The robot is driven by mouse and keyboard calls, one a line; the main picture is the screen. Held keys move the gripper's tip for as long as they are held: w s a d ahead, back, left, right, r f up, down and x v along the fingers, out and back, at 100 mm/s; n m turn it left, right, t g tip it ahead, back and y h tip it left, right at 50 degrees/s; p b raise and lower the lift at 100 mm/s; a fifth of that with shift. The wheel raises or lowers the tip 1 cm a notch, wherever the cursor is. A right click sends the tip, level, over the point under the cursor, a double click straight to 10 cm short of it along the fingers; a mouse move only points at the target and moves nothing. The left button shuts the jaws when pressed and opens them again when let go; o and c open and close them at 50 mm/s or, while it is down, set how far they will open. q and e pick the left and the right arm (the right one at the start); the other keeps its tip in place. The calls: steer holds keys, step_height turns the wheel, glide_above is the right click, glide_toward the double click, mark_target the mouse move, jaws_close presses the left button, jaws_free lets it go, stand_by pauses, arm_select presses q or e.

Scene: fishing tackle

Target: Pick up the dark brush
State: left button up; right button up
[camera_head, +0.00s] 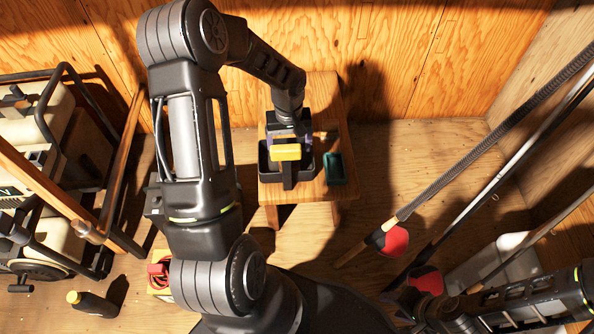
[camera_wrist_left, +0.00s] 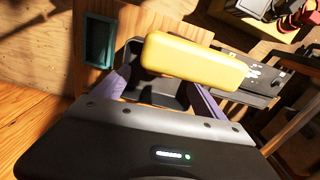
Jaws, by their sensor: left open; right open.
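A small wooden table (camera_head: 322,95) carries a dark open tray (camera_head: 303,172) and a teal box (camera_head: 334,168). My left gripper (camera_head: 287,143) is over the tray, with its fingers spread. A yellow block-like piece (camera_head: 286,153) lies across its jaws. In the left wrist view this yellow piece (camera_wrist_left: 195,62) hides the fingertips, and the tray (camera_wrist_left: 150,88) is behind it. A dark bar (camera_head: 289,178) shows just below the yellow piece; I cannot tell whether it is the dark brush. My right gripper (camera_head: 425,308) is at the lower right, away from the table.
A framed machine (camera_head: 40,130) stands at the left. The teal box (camera_wrist_left: 98,42) is close beside the tray.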

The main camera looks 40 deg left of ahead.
arm_select(q)
steer(key=shift+s, duration=0.25)
steer(key=shift+f+b, duration=0.3)
steer(key=shift+f, duration=1)
step_height(320, 180, down, 5)
steer(key=shift+d+f+b, duration=0.1)
steer(key=shift+b, duration=0.85)
steer(key=shift+c, duration=0.3)
steer(key=c, duration=1.4)
steer(key=shift+r, duration=0.2)
steer(key=shift+c, duration=0.2)
